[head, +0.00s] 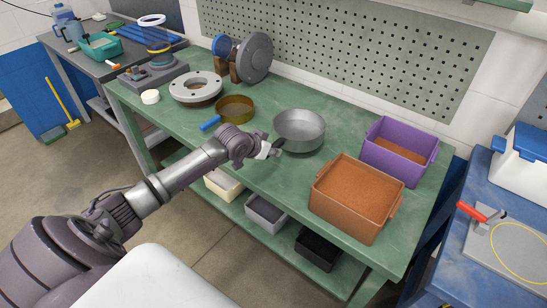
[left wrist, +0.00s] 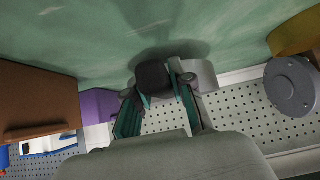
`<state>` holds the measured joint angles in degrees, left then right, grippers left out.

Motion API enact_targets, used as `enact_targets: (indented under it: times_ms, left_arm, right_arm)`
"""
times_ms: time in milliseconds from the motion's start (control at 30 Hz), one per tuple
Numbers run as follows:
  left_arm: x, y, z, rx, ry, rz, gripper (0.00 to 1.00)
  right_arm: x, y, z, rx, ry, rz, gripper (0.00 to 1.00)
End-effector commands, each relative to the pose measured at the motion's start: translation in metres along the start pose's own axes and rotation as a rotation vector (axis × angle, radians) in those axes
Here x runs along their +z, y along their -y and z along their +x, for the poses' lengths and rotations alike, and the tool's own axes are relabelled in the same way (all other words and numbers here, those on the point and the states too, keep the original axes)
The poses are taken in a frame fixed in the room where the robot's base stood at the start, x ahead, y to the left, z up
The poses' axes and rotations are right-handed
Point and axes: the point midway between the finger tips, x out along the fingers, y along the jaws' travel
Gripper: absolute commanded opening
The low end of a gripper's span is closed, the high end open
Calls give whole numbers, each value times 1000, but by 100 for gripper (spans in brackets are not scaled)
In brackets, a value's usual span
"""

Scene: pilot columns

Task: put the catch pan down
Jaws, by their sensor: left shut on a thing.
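The catch pan, a round grey metal pan (head: 299,128) with a dark handle, is over the middle of the green workbench (head: 345,140), near its front. It looks level; I cannot tell whether its base touches the bench top. My left gripper (head: 272,149) is shut on its handle, at the pan's front left. In the left wrist view the dark handle end (left wrist: 153,77) sits between the fingers of my left gripper (left wrist: 160,100), with part of the grey pan (left wrist: 198,73) behind. My right gripper is not in view.
A brass-coloured pan with a blue handle (head: 236,108) stands left of the catch pan. An orange-brown bin (head: 352,205) and a purple bin (head: 402,146) stand to the right. A flanged ring (head: 196,87) is further left. Bare bench lies between the pan and bins.

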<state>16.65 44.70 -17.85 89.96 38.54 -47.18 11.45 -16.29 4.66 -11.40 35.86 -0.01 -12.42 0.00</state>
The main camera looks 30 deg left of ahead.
Motion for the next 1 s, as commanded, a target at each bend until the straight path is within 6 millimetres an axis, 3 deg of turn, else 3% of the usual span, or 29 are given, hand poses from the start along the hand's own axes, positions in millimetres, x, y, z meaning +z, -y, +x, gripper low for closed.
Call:
enact_targets:
  times_ms: [267,567,600,733,1000]
  left_arm:
    - [25,-1,23,1,0,0,0]
    - [27,-1,25,1,-1,1,0]
    - [29,-1,26,1,2,1,24]
    - [28,-1,25,1,2,2,46]
    - [28,-1,25,1,1,2,47]
  right_arm:
    - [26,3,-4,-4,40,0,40]
    - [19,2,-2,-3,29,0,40]
    - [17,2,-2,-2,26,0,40]
    - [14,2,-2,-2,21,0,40]
    - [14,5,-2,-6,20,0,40]
